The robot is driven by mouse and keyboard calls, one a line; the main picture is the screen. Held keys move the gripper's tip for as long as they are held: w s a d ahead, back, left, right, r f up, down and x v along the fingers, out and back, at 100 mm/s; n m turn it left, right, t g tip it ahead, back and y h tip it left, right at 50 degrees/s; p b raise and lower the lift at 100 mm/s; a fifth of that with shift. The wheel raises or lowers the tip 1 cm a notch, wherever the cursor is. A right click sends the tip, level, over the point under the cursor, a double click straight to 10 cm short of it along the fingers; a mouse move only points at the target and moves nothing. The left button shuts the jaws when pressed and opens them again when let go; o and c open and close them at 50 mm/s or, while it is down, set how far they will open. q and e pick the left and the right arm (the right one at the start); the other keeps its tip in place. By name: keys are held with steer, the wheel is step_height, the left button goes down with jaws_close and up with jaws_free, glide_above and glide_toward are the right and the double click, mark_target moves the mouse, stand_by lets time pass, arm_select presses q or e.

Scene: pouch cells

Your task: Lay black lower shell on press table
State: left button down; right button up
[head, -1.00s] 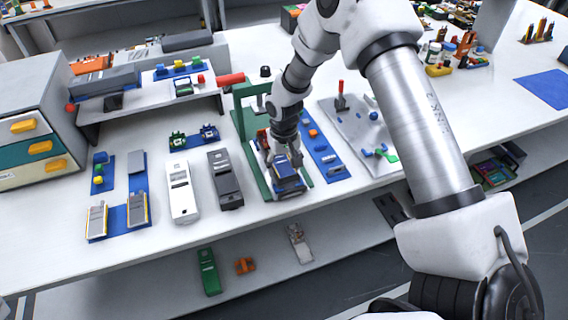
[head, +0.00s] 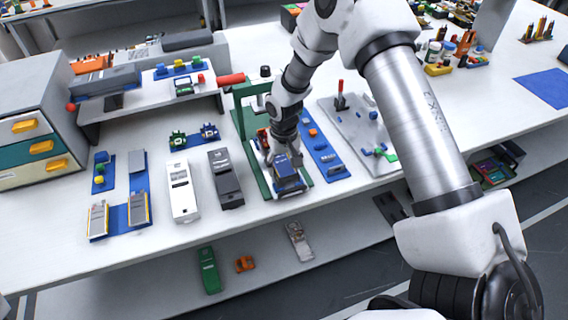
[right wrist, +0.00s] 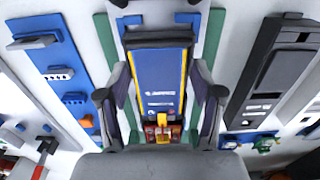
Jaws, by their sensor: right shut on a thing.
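My right gripper (head: 285,157) points down over the green-framed press table (head: 306,182). It is shut on the black lower shell (head: 290,188), a dark casing with a blue panel. In the right wrist view, the shell (right wrist: 160,40) lies between the two fingers (right wrist: 161,98), its dark end away from me. Its blue face has yellow edges, and a red and yellow part sits at the near end. Green strips of the press table (right wrist: 215,35) show on both sides. I cannot tell whether the shell touches the table. My left gripper is not in view.
A dark grey casing (head: 226,180) and a white casing (head: 183,190) lie left of the press. A blue strip with small parts (head: 322,150) lies close on its right, then a grey board (head: 350,135). The green press column (head: 240,115) stands behind.

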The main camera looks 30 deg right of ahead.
steer(key=shift+f+b, duration=0.5)
steer(key=shift+f, duration=0.55)
steer(key=o, duration=1.2)
steer(key=shift+o, duration=0.2)
step_height(320, 180, up, 12)
